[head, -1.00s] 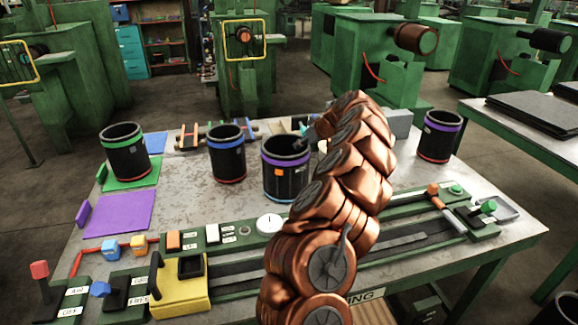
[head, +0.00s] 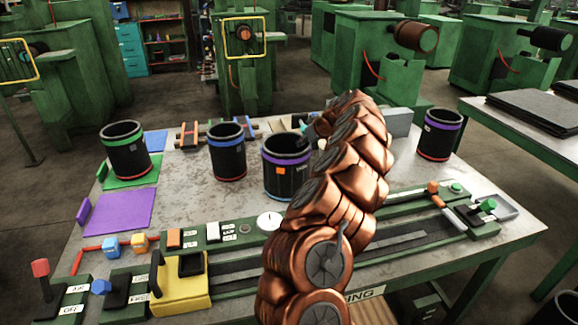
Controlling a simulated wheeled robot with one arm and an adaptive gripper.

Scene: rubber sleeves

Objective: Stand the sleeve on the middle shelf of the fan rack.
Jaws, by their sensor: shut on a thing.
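A black sleeve (head: 285,178) with a purple band and an orange label is at the middle of the table. My gripper (head: 308,131) is at its upper right rim and is shut on it; my copper-coloured arm partly hides the jaws and the sleeve's right side. The sleeve is upright; whether its base touches the table is hard to tell. Other black sleeves stand upright: a green-banded one (head: 126,155) on a green mat, a blue-banded one (head: 228,158), and a purple-banded one (head: 440,138) at the right. I cannot make out a fan rack with shelves.
The metal table (head: 190,195) carries a purple mat (head: 118,211), a blue mat (head: 155,141) and a green control strip with levers along the front. A yellow block (head: 180,290) stands at the front. A side table (head: 520,120) with dark sheets is at the right.

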